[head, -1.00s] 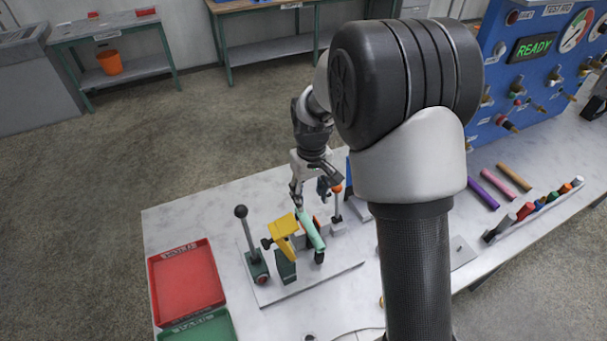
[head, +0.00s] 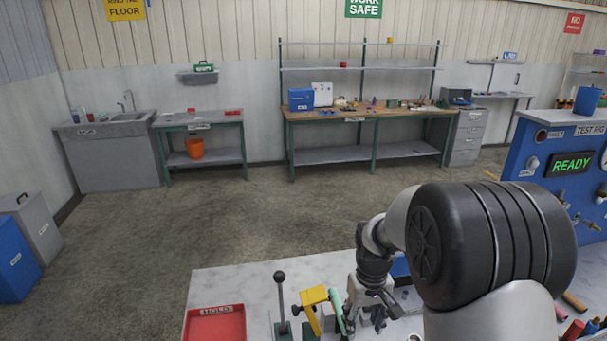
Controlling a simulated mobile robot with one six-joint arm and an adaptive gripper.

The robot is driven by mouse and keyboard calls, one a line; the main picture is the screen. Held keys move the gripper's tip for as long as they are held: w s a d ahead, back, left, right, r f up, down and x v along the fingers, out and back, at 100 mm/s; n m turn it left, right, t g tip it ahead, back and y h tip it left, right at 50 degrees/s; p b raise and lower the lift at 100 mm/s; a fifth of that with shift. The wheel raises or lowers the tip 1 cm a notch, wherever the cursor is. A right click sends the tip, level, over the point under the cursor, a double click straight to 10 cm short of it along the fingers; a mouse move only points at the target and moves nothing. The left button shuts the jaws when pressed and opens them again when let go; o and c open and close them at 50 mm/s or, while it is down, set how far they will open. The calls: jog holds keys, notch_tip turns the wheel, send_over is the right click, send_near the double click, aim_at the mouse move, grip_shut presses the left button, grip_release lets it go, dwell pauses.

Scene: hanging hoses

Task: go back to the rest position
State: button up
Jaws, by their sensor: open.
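My gripper (head: 372,314) is low over the workbench, beside and to the right of a mint-green hose piece (head: 338,310). Its jaws are open, though the fingertips are small and partly cluttered by things behind. I cannot tell whether a finger touches the hose. The hose piece stands tilted next to a yellow clamp part (head: 314,296). A black-knobbed lever (head: 280,290) stands left of the clamp. My arm's large dark joint fills the lower right and hides part of the bench.
A red tray (head: 215,325) labelled HOLD lies at the bench's left. The blue test rig (head: 545,170) showing READY stands at the right. Open floor (head: 180,225) lies beyond the bench, up to a back worktable (head: 370,118).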

jog(key=s+r+m+t+b, duration=0.1)
jog(key=s+r+t+b, duration=0.1)
jog(key=s+r, duration=1)
jog(key=s+r+m+t+b, duration=0.1)
jog(key=s+r+t+b, duration=0.1)
jog(key=s, duration=1.1)
jog(key=shift+s+r+t, duration=0.15)
jog(key=shift+s+t, duration=0.05)
jog(key=shift+t, duration=0.1)
jog(key=shift+c, duration=0.3)
